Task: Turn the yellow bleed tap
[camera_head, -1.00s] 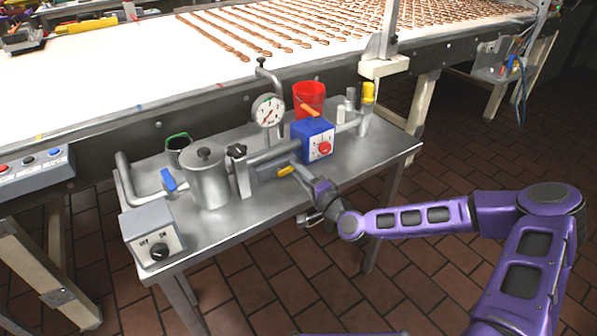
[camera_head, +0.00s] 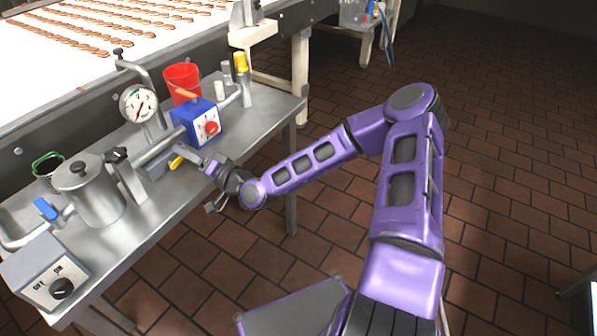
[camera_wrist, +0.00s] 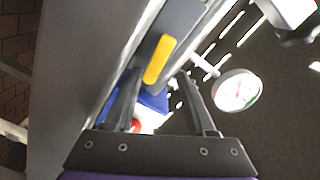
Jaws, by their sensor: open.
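The yellow bleed tap (camera_head: 176,162) is a small yellow lever on the front of a grey metal block on the steel table. In the wrist view the yellow tap (camera_wrist: 159,59) lies ahead, slightly tilted, between the lines of the two fingers. My gripper (camera_head: 208,164) is just right of the tap in the head view. In the wrist view my gripper (camera_wrist: 160,78) is open, with a dark finger on each side and nothing held. The tap appears just beyond the fingertips; I cannot tell whether they touch it.
Close by stand a blue box (camera_head: 197,121) with a red knob, a pressure gauge (camera_head: 138,104), a steel pot (camera_head: 89,192), a red bucket (camera_head: 183,82) and a yellow-topped fitting (camera_head: 241,63). A switch box (camera_head: 50,275) sits at the left. The tiled floor right of the table is clear.

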